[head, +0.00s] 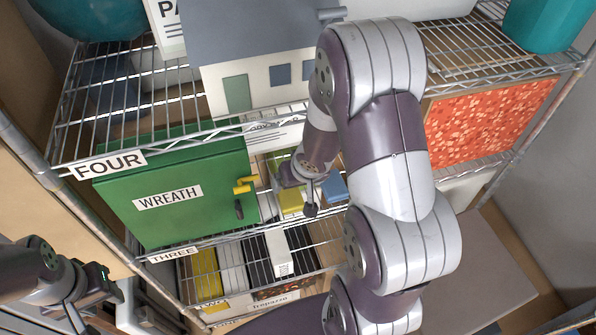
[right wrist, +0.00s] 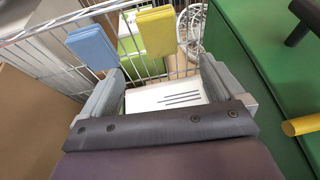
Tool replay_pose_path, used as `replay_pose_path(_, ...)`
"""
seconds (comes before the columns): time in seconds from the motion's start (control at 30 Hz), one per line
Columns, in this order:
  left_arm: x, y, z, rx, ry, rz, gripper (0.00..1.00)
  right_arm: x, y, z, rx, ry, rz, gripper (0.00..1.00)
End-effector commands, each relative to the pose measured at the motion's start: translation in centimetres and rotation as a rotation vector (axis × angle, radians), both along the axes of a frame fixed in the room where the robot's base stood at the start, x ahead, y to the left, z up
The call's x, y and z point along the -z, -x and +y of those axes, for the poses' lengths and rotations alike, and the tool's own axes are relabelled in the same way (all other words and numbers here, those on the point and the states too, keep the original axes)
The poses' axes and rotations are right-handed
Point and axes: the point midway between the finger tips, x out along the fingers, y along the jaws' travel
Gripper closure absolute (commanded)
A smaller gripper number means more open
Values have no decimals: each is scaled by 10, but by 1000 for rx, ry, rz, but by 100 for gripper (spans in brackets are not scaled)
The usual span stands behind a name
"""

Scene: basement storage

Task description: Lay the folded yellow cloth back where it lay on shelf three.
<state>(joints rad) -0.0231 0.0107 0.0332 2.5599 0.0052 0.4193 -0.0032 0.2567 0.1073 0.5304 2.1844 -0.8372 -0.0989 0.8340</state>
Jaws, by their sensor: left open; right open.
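The folded yellow cloth (head: 290,203) lies on the wire of shelf three, right of the green box, partly hidden by my right gripper in the head view. In the right wrist view the yellow cloth (right wrist: 155,31) lies just beyond the fingertips, near a folded blue cloth (right wrist: 92,47). My right gripper (right wrist: 163,72) is open with no cloth between its fingers; it also shows small in the head view (head: 298,190). My left gripper (head: 100,283) is open and empty at the lower left, outside the rack.
The green WREATH box (head: 165,215), with a yellow handle (head: 245,185), closes off the left of shelf three. A red-orange speckled box (head: 490,120) stands at the right. Shelf four (head: 75,130) passes above. My right arm hides the middle of the rack.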

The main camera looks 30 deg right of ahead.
Motion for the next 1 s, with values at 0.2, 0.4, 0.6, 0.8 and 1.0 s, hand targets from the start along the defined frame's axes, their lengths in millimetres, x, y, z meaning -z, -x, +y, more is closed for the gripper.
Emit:
replay_pose_path(0.2, -5, 0, 0, 0, 0, 1, 57, -42, 29, 19, -75, 102, 95, 5)
replay_pose_path(0.4, -4, 0, 0, 0, 0, 0, 57, -71, 86, 71, -240, 53, 261, 5)
replay_pose_path(0.6, -4, 0, 0, 0, 0, 1, 57, -73, 93, 77, -260, 36, 277, 5)
replay_pose_path(0.8, -4, 0, 0, 0, 0, 0, 57, -73, 92, 77, -259, 37, 277, 5)
replay_pose_path(1.0, -4, 0, 0, 0, 0, 0, 57, -72, 92, 76, -259, 37, 276, 5)
